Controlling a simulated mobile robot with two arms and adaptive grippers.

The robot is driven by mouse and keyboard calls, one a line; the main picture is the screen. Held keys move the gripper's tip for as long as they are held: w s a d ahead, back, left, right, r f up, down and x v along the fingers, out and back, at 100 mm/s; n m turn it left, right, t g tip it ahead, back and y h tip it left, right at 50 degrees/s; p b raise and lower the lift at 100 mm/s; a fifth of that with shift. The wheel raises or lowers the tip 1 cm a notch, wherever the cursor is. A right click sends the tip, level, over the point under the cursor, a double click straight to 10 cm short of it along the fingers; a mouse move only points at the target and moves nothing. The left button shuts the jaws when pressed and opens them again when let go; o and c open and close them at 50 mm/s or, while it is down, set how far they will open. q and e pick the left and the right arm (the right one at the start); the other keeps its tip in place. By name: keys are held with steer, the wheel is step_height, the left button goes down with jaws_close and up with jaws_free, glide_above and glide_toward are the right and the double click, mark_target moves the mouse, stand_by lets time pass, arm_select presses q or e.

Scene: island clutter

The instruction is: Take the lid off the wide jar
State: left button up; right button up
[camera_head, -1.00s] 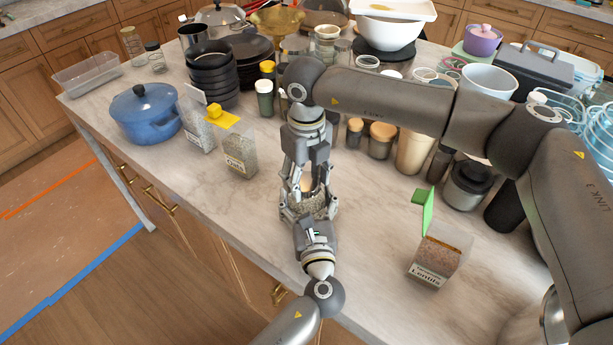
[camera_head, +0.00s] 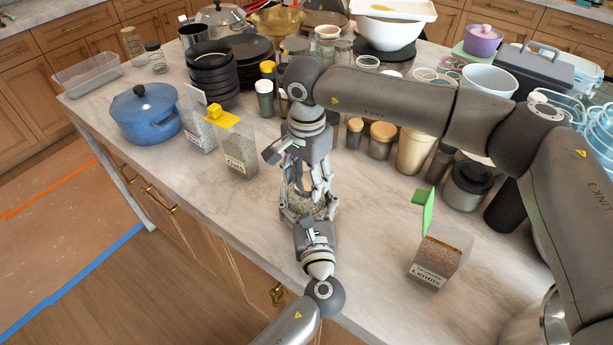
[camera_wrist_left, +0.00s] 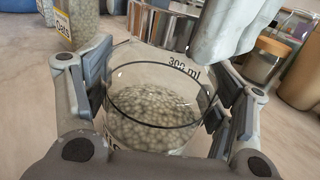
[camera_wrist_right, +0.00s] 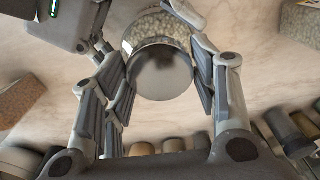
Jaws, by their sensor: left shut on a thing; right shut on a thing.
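The wide jar is clear glass with pale round beads in it and a "300 ml" mark; it stands between my left gripper's fingers in the left wrist view (camera_wrist_left: 150,115). It is mostly hidden by both grippers in the head view (camera_head: 319,211). My left gripper (camera_head: 308,208) is shut around the jar from the front. My right gripper (camera_head: 305,190) points down from above and is shut on the round silvery lid (camera_wrist_right: 162,72), with the beads showing beside it. I cannot tell whether lid and rim touch.
A box labelled Oats (camera_head: 235,150) with a yellow flap stands left of the grippers. A box labelled Lentils (camera_head: 440,255) with a green flap stands to the right. Jars with wooden lids (camera_head: 381,139) crowd behind. The counter front between the boxes is mostly clear.

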mark_target(307, 181)
steer(key=n, duration=0.5)
steer(key=shift+n, duration=0.3)
steer(key=n, duration=0.4)
steer(key=shift+r, duration=0.3)
steer(key=shift+r, duration=0.85)
steer(key=shift+r, duration=2.05)
arm_select(q)
steer(key=o, duration=2)
